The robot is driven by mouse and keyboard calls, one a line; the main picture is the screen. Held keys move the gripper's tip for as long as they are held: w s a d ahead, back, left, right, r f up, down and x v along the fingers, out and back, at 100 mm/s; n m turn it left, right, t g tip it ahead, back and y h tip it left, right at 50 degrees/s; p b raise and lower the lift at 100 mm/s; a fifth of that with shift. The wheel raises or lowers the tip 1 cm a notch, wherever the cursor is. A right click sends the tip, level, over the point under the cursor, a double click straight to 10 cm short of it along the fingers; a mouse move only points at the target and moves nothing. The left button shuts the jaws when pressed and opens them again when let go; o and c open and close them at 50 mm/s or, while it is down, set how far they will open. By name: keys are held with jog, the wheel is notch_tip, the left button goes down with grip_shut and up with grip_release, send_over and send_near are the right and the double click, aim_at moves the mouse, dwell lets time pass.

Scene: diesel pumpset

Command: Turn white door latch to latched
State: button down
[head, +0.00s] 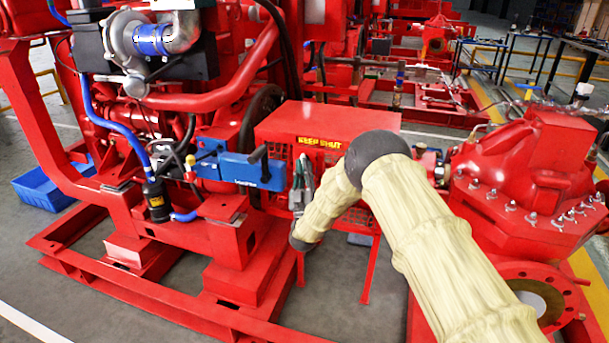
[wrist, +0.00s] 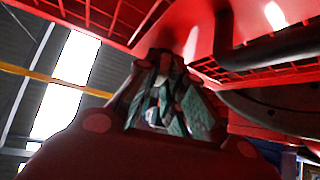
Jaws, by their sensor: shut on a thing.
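The red guard box (head: 325,120) stands in the middle of the head view, with a yellow "KEEP SHUT" label above its mesh front. My gripper (head: 302,180) is at the left part of this front, below the label. In the wrist view my gripper (wrist: 165,72) has its green-grey fingers closed together close to the red mesh (wrist: 125,18). A small pale piece (wrist: 153,106) shows between the fingers and looks like the white door latch. Most of the latch is hidden by the fingers, and its angle cannot be made out.
A blue box-like part with a black lever (head: 252,170) sits just left of my gripper. The red pump (head: 530,170) stands to the right. The engine (head: 140,130) and red base frame (head: 180,305) fill the left. Grey floor (head: 340,285) is open in front of the guard.

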jog(key=shift+a+m+h+b, duration=0.15)
jog(key=shift+m+h+b, duration=0.4)
jog(key=shift+m+h, duration=1.85)
jog(key=shift+m, duration=0.3)
jog(key=c, duration=1.5)
grip_release()
jog(key=shift+v, duration=3.7)
